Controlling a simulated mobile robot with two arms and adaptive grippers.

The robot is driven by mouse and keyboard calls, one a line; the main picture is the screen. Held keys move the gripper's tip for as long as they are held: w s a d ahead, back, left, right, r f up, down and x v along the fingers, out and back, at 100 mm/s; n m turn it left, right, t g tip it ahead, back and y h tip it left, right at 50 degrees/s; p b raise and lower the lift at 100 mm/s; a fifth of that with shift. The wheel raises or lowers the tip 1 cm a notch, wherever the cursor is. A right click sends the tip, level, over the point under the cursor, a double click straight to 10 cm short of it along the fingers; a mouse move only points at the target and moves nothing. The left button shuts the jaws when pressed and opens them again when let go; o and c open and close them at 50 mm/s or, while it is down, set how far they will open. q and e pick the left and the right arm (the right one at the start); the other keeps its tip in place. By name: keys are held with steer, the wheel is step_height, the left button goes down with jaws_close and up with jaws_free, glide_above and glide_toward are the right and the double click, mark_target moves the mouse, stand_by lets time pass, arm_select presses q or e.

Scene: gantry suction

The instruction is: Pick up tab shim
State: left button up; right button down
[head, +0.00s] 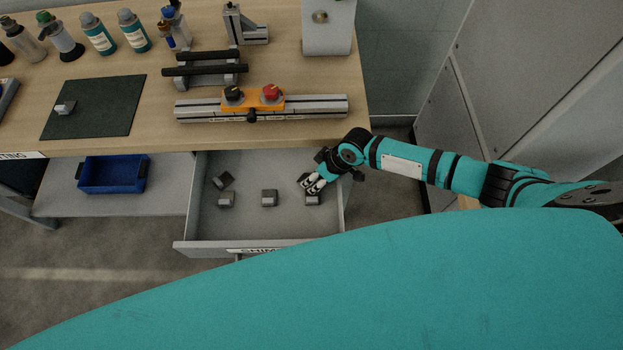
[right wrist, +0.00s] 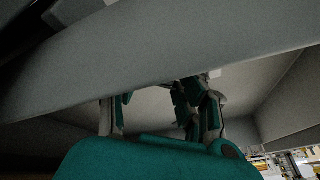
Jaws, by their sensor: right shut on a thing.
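My right gripper (head: 313,187) reaches down into the open drawer at its right side. It is shut on a small grey shim block (head: 313,200), which shows just below the fingertips. In the right wrist view the gripper fingers (right wrist: 160,115) point into the drawer, and the block between them is not clear. More grey shims lie in the drawer: one in the middle (head: 269,198), one at the left (head: 227,200), and a darker, tilted one (head: 224,180) behind it. I cannot tell by shape which is the tab shim. My left gripper is not in view.
The drawer front (head: 215,248) is pulled out below the wooden table (head: 150,139). A dark green mat (head: 110,95) on the table bears another grey block (head: 65,107). An orange-topped rail fixture (head: 300,110) stands near the table edge. A blue bin (head: 113,174) sits left of the drawer.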

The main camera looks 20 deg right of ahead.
steer(key=shift+r, duration=0.55)
steer(key=shift+s+a+r+b, duration=0.1)
steer(key=shift+a+r+b, duration=0.2)
steer(key=shift+r, duration=0.3)
steer(key=shift+s+a+r+b, duration=0.1)
steer(key=shift+a+r+b, duration=0.2)
steer(key=shift+r, duration=0.3)
steer(key=s+a+b, duration=0.1)
steer(key=a, duration=0.3)
steer(key=s+a+r+b, duration=0.1)
steer(key=a, duration=0.4)
steer(key=s+a, duration=0.1)
steer(key=a, duration=0.4)
steer(key=shift+a+r+b, duration=0.2)
steer(key=shift+r+b, duration=0.1)
steer(key=shift+b, duration=0.1)
